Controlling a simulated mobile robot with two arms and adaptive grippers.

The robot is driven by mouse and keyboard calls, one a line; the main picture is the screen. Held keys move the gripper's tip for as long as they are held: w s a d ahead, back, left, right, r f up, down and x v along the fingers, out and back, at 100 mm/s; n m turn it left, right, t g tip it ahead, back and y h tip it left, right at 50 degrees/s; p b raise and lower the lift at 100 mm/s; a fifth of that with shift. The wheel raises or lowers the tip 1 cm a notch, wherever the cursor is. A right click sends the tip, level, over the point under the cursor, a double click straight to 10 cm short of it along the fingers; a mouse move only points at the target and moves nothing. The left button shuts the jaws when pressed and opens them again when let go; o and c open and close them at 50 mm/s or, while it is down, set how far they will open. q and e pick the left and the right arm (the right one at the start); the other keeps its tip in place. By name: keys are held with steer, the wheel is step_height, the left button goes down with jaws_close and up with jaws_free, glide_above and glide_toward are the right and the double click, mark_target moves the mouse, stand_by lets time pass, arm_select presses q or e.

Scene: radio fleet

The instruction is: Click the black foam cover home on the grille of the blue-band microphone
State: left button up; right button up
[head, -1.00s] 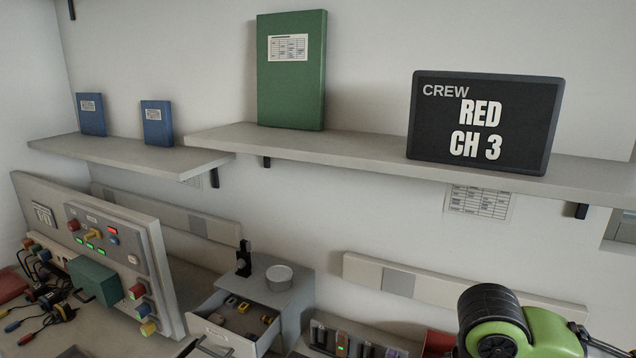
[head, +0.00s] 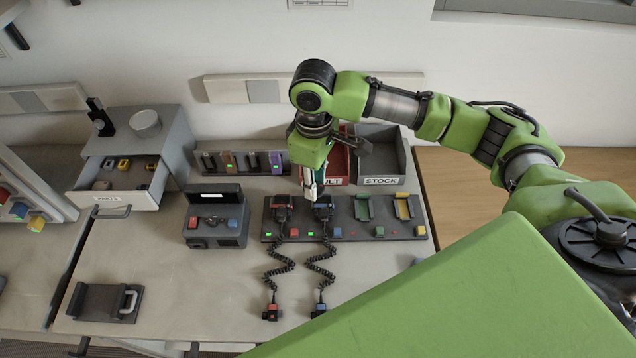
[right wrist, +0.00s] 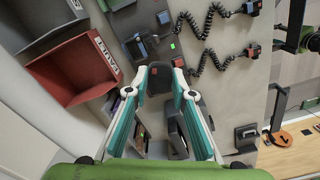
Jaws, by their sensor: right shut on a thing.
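The blue-band microphone (head: 323,210) sits on the grey rack board, with a coiled black cord running down from it. It also shows in the right wrist view (right wrist: 141,46). My right gripper (head: 315,193) is just behind and above it. In the right wrist view the gripper's teal-padded fingers (right wrist: 161,80) stand apart around a small dark block, which I take for the black foam cover (right wrist: 159,76). The gripper is shut on it. The cover is hidden in the head view, and I cannot tell whether it touches the grille. My left gripper is not in view.
A similar red-band microphone (head: 283,208) stands left of the blue one. Green and yellow holders are to the right on the rack board (head: 343,232). Behind are a red bin (head: 338,165) and a grey STOCK bin (head: 380,160). Front table is mostly clear.

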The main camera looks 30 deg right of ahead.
steer(key=w+d+f+n+p, duration=0.2)
steer(key=w+d+f+n, duration=0.2)
steer(key=n, duration=0.1)
steer(key=shift+d+f, duration=0.25)
steer(key=shift+f, duration=0.15)
steer(key=shift+p, duration=0.3)
steer(key=shift+s+f+b, duration=0.1)
steer(key=shift+f+b, duration=0.75)
steer(key=shift+f, duration=2.05)
steer(key=shift+p, duration=0.5)
